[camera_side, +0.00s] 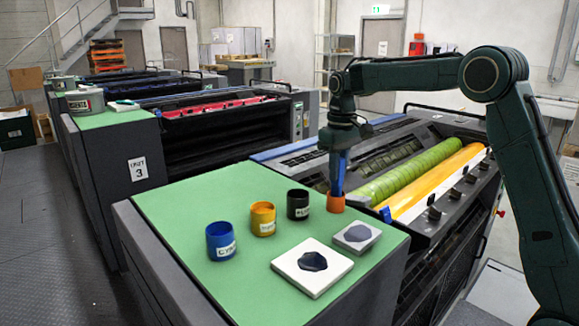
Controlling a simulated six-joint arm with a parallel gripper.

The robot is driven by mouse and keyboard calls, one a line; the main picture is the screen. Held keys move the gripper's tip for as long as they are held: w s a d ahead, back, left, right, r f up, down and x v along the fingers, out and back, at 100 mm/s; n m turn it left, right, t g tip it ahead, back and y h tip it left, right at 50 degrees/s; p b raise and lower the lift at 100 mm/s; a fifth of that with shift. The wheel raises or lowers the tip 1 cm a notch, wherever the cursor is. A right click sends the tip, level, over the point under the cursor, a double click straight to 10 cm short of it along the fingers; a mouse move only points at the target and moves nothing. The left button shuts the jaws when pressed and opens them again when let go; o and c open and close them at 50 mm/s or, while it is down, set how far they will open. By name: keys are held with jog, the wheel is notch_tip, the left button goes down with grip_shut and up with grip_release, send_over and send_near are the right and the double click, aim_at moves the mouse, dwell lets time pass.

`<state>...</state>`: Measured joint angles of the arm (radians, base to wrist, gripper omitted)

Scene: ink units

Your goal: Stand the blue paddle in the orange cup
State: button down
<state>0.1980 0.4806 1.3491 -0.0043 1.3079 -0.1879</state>
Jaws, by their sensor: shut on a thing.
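The blue paddle (338,172) hangs upright below my gripper (341,148), which is shut on its upper end. The orange cup (336,204) stands on the green top near its back right edge. The paddle's lower end meets the cup's mouth and is hidden there. I cannot tell how deep inside the cup it reaches, or whether it touches the bottom.
A black cup (298,204) stands just left of the orange cup, then a yellow cup (263,219) and a blue cup (220,241). Two pale slabs (290,268) with dark patches lie in front. Press rollers (420,172) are at the right. The green top's left part (175,215) is clear.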

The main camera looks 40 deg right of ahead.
dwell(0.3)
jog(key=c, duration=1.2)
grip_release()
jog(key=shift+r, duration=0.1)
notch_tip(320, 180, up, 13)
jog(key=shift+r, duration=0.2)
